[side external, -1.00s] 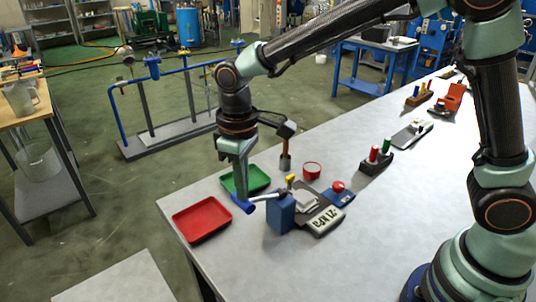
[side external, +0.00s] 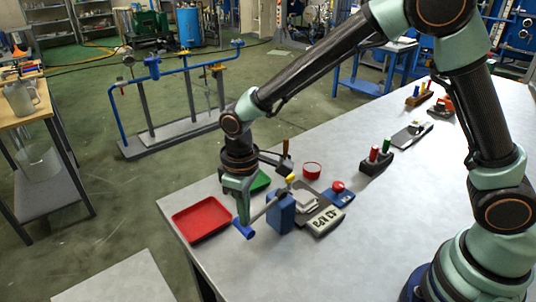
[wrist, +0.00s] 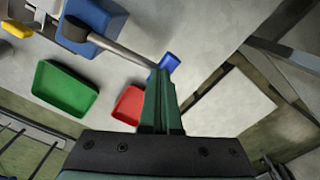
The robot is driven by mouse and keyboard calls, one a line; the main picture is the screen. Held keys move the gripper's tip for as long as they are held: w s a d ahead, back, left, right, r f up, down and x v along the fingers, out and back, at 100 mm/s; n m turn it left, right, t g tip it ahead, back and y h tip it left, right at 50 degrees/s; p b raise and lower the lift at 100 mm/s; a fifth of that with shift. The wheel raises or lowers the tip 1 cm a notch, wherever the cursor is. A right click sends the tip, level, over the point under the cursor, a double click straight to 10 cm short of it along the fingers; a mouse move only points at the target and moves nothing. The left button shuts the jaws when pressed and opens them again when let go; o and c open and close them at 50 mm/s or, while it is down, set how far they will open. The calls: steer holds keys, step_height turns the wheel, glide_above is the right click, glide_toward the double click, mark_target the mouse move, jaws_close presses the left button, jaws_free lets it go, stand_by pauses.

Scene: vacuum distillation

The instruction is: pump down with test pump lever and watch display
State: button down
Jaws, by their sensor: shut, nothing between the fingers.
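The test pump (side external: 281,214) is a blue block on the near side of the table. Its grey lever (side external: 262,211) slopes down to the left, ending in a blue grip (side external: 243,229). My gripper (side external: 242,218) is shut and empty, pointing down with its tips at the top of the blue grip. In the wrist view the shut fingers (wrist: 162,80) reach the blue grip (wrist: 171,62), and the lever shaft (wrist: 115,44) runs to the blue pump (wrist: 98,18). Contact looks likely but is not clear. The display (side external: 326,220) shows dark characters, too small and turned to read surely.
A red tray (side external: 201,219) lies left of my gripper, and a green tray (side external: 261,181) behind it. The table's front right is clear.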

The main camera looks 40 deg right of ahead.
step_height(320, 180, up, 7)
steer(key=shift+r, duration=0.2)
stand_by(0.3)
steer(key=shift+f, duration=0.1)
stand_by(0.6)
steer(key=shift+f, duration=3.9)
step_height(320, 180, up, 8)
steer(key=shift+r, duration=3)
